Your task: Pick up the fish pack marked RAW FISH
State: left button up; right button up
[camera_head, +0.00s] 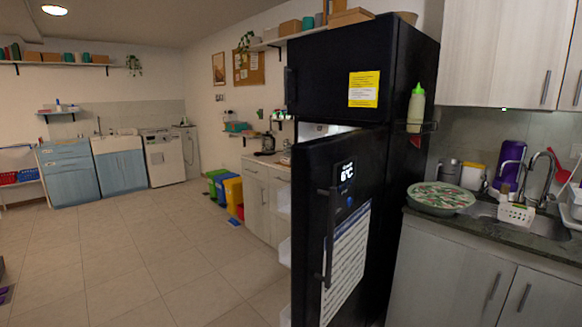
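No fish pack marked RAW FISH shows in this view. A black fridge (411,95) stands right of the middle. Its lower door (310,185) is swung open toward me and carries a display and a printed sheet. A strip of the pale inside (312,130) shows above the door, and white door shelves (284,200) show at its left edge. The rest of the inside is hidden behind the door. Neither of my grippers is in view.
A counter (480,226) with a sink, a round patterned container (440,198) and a white basket (516,214) is at the right. Coloured bins (233,192) stand behind the door. The tiled floor (150,260) at left is mostly clear.

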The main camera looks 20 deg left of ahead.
aim_at(286, 159)
jog(key=u, duration=0.5)
jog(key=i+j+u, duration=0.3)
jog(key=u, duration=0.15)
jog(key=i+j+u, duration=0.35)
jog(key=u, duration=0.15)
jog(key=i+j+u, duration=0.1)
jog(key=i+u, duration=0.35)
jog(key=i+l+z, duration=0.2)
jog(key=i, duration=0.55)
jog(key=i+l+z, duration=0.15)
jog(key=i, duration=0.55)
jog(key=i+z, duration=0.2)
jog(key=i, duration=0.55)
jog(key=i+j+z, duration=0.15)
jog(key=i, duration=0.6)
jog(key=i+j+z, duration=0.2)
jog(key=i, duration=0.5)
jog(key=i+z, duration=0.95)
jog(key=i+j+z, duration=1.25)
jog(key=j+z, duration=0.15)
